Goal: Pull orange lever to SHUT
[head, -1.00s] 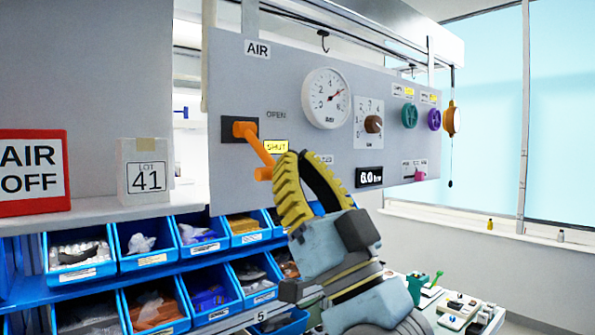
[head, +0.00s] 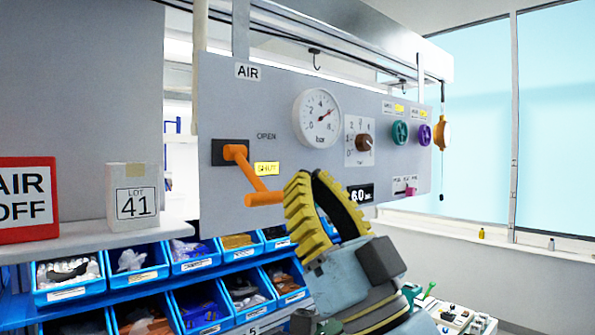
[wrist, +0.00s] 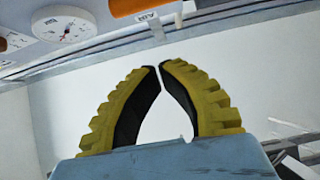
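The orange lever (head: 247,171) sits on a dark mount on the grey panel, under the AIR label. Its arm slants down and right, out from the panel, ending in a crosswise handle (head: 264,198) below the yellow SHUT label (head: 267,168). The OPEN label (head: 266,136) is higher up. My gripper (head: 312,177) is just right of the handle in the head view and does not hold it. In the wrist view its fingertips (wrist: 159,66) nearly meet, with nothing between them. An orange bar, seemingly the handle (wrist: 135,6), is beyond the tips at the top edge.
The panel also carries a pressure gauge (head: 318,118), a brown knob (head: 364,143), a digital display (head: 361,195) and green and purple handwheels. Blue bins (head: 68,274) fill the shelves below left. An AIR OFF sign (head: 27,198) and a LOT 41 box (head: 132,191) stand left.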

